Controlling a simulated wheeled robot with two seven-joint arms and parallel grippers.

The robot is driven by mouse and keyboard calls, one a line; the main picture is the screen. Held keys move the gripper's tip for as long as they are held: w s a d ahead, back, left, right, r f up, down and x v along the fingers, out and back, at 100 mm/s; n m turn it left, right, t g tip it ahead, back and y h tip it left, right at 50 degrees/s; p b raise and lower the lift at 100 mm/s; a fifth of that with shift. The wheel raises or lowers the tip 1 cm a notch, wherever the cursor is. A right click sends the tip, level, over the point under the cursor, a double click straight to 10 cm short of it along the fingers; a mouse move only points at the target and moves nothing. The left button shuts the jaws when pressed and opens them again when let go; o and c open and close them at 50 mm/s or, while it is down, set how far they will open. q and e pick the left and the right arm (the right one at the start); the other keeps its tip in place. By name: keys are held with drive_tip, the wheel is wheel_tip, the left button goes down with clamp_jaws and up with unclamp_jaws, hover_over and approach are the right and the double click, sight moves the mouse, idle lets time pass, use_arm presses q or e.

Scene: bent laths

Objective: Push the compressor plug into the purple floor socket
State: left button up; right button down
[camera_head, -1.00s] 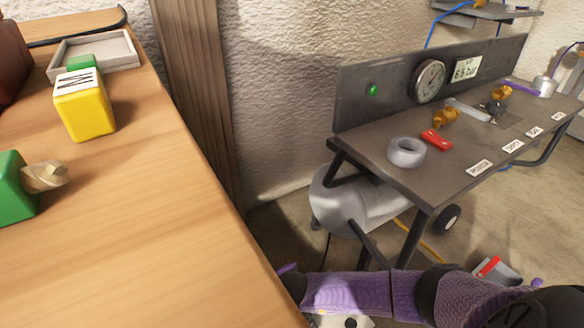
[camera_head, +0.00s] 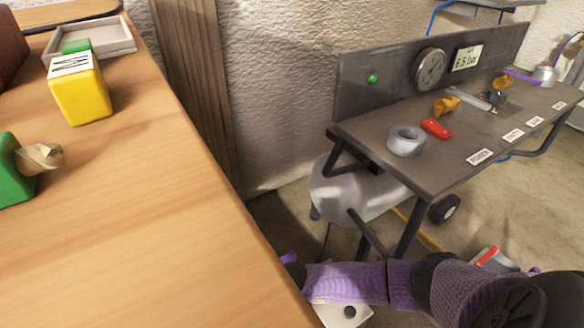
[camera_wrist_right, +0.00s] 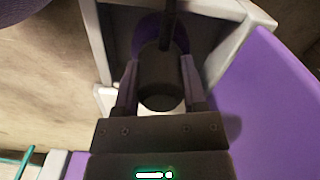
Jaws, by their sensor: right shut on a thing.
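In the right wrist view, my right gripper (camera_wrist_right: 160,95) is shut on a dark, round compressor plug (camera_wrist_right: 160,82), with one finger on each side of it. A dark cord or stem runs up from the plug. Just beyond it is a patch of purple (camera_wrist_right: 144,42) inside a pale frame, probably the purple floor socket; the plug hides much of it. I cannot tell whether the plug touches it or has gone in. In the head view, my purple right arm reaches in from the lower right, and its gripper is hidden behind the wooden table edge. My left gripper is not in view.
A wooden table (camera_head: 130,225) fills the left, carrying a yellow block (camera_head: 80,95). A grey compressor tank (camera_head: 350,195) stands under the dark workbench (camera_head: 440,165). A pale box (camera_head: 345,314) lies below my right arm. A large purple surface (camera_wrist_right: 262,100) borders the wrist view's right.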

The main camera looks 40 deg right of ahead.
drive_tip(key=shift+f, duration=0.3)
idle(0.5)
unclamp_jaws()
idle(0.3)
